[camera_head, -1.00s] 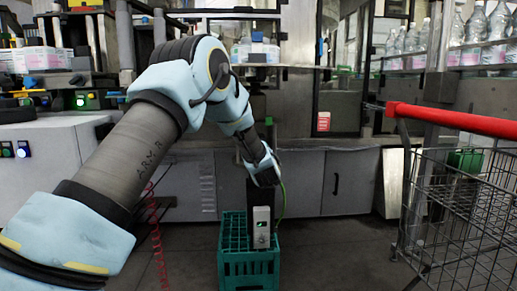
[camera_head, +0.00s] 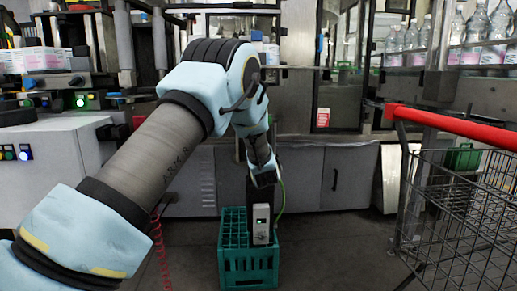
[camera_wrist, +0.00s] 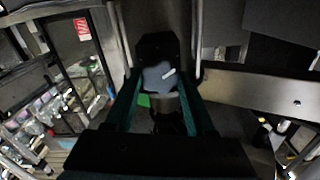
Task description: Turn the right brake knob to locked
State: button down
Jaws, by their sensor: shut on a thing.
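In the wrist view, my gripper (camera_wrist: 159,84) has its two dark green fingers on either side of a dark brake knob (camera_wrist: 158,72). The knob has a blue-grey face with a short, slanted white mark. The gripper is shut on this knob. I cannot tell from the frames what position the mark stands for, and no second knob is clear. In the head view, my arm reaches forward and down in the middle; its fingers and the knob cannot be made out there.
A green crate (camera_head: 248,272) stands on the floor below my wrist. A wire trolley with a red handle (camera_head: 455,127) is at the right. Grey cabinets (camera_head: 330,165) stand behind, with a red sign (camera_head: 323,117) above. Bottles (camera_head: 475,40) are at upper right.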

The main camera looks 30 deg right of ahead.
jog(key=shift+f, duration=0.15)
dwell(0.3)
jog(key=shift+c, duration=1.2)
grip_release()
jog(key=v, duration=1.1)
jog(key=shift+w, duration=0.15)
